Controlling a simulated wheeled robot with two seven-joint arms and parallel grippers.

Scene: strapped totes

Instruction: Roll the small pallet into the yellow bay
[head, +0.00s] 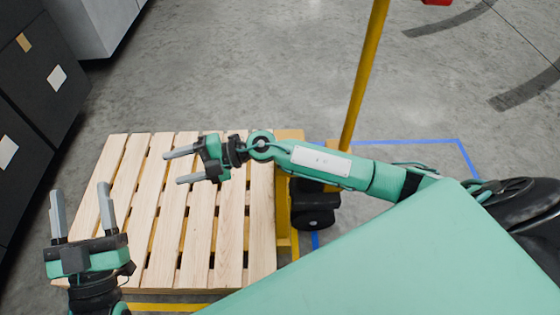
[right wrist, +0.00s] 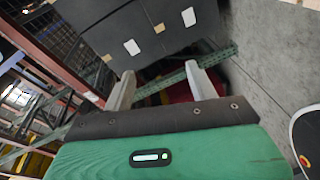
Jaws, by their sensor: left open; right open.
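The small pallet (head: 230,225) is pale slatted wood, lying flat in the head view. A yellow pallet jack (head: 285,190) with a black wheel (head: 315,207) stands against its right side. Its yellow handle pole (head: 364,75) rises toward the top. A yellow floor line (head: 165,307) shows along the pallet's near edge; the rest of that marking is largely hidden. My left gripper (head: 79,188) is open and empty by the pallet's left edge. My right gripper (head: 173,168) is open and empty above the slats, apart from the handle. Its fingers show in the right wrist view (right wrist: 159,70).
A blue floor outline (head: 410,141) lies right of the jack, partly covered by my right arm. Dark boxes (head: 45,75) stand at the left, with a grey cabinet (head: 98,22) behind. Open concrete floor (head: 250,65) spreads beyond the pallet. Racking (right wrist: 40,95) shows in the right wrist view.

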